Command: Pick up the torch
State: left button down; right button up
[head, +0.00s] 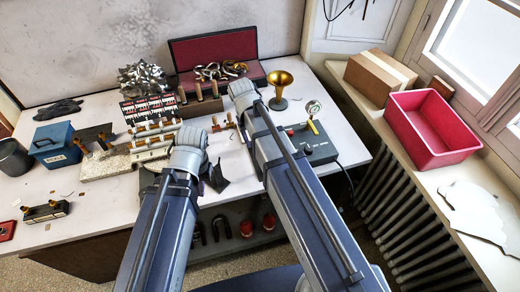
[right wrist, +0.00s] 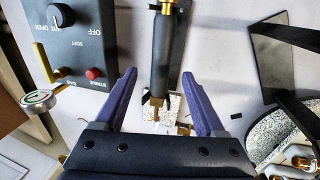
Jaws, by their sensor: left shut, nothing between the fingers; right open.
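The torch (right wrist: 159,58), a dark cylinder with brass-coloured fittings, shows in the right wrist view. It stands between the two purple fingers of my right gripper (right wrist: 159,75), which are open with clear gaps on both sides. Its lower end is by a small speckled block. In the head view my right arm covers this area, and I cannot clearly pick out the torch or the right fingers. My left gripper (head: 213,180) is shut and empty over the front of the bench, partly hidden by its own wrist.
A dark control box (right wrist: 68,45) with a knob and red button is close left of the right fingers; it also shows in the head view (head: 318,149). A gauge (head: 314,107) and brass horn bell (head: 279,85) stand nearby. A speckled slab (head: 105,165) lies left.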

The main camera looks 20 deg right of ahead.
jog(key=shift+f, duration=0.4)
jog(key=f+b, duration=0.3)
jog(key=d+f+b, duration=0.1)
jog(key=f+b, duration=0.1)
jog(key=shift+s, duration=0.25)
grip_shut()
dwell(0.4)
